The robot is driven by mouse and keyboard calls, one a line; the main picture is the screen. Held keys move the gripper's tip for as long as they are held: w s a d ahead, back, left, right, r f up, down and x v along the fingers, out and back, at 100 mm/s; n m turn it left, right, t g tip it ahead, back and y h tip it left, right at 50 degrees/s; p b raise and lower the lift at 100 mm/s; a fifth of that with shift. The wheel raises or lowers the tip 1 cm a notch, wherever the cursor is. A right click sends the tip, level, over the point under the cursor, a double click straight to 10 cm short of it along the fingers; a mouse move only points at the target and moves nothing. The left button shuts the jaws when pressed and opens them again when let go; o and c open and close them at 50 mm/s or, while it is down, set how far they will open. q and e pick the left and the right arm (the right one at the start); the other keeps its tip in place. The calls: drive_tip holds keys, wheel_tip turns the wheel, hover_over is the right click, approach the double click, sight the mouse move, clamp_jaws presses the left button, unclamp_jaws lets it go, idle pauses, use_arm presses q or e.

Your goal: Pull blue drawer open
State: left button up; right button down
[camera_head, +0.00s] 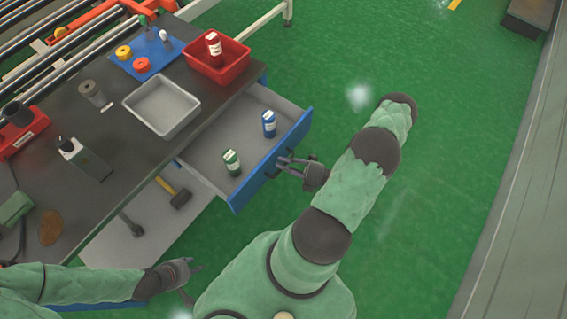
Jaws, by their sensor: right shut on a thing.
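The blue drawer (305,121) stands pulled out from under the dark workbench, with its grey floor in view. A blue can (269,124) and a green can (232,162) stand inside it. My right gripper (280,166) is at the middle of the drawer's blue front, shut on its dark handle; the fingers cover much of the handle. My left gripper (193,281) is at the lower left, away from the drawer, with its fingers apart and nothing between them.
A lower open drawer (150,222) holds a hammer (174,193). Green floor (450,120) to the right is clear.

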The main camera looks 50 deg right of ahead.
drive_tip(key=shift+d, duration=0.1)
drive_tip(key=c, duration=1.4)
unclamp_jaws()
drive_tip(key=v, duration=1.2)
drive_tip(key=shift+d, duration=0.1)
